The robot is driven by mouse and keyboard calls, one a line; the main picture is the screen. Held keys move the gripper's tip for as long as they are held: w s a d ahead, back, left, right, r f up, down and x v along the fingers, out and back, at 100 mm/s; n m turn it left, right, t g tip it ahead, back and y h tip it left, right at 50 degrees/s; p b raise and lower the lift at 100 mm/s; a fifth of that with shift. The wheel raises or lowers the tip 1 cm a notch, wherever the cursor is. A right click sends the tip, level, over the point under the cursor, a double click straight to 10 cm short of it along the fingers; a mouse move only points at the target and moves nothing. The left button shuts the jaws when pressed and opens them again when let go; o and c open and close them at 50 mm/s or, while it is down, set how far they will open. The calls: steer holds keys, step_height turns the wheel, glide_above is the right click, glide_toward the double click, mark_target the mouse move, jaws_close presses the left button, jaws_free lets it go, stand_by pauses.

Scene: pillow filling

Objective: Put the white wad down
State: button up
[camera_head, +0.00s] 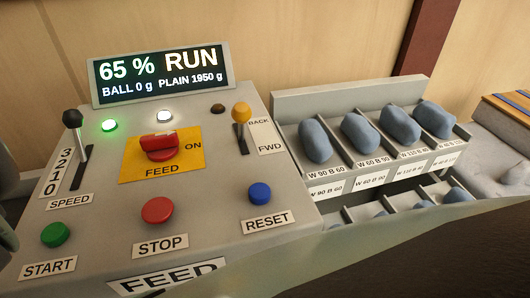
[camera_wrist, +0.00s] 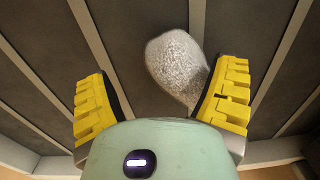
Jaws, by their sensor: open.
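The white wad (camera_wrist: 176,66), a pale grey-white, rounded fuzzy lump, shows in the wrist view just beyond and partly between my fingers. My gripper (camera_wrist: 166,84) is open, with a yellow ribbed finger on each side. The wad lies nearer the right finger, whose edge overlaps its lower right side; whether they touch I cannot tell. A clear gap separates the wad from the left finger. Behind it is a dark surface split by pale dividers (camera_wrist: 93,38). I cannot make out my gripper in the head view.
A control panel (camera_head: 90,215) with buttons and levers fills the left of the head view; its display (camera_head: 160,74) reads 65 % RUN. To its right, a labelled rack (camera_head: 345,98) holds several blue-grey wads (camera_head: 360,134) in divided slots. A grey surface lies at the far right.

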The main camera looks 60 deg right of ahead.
step_height(320, 180, up, 9)
steer(key=shift+d+r, duration=0.15)
steer(key=shift+d, duration=0.05)
stand_by(1.3)
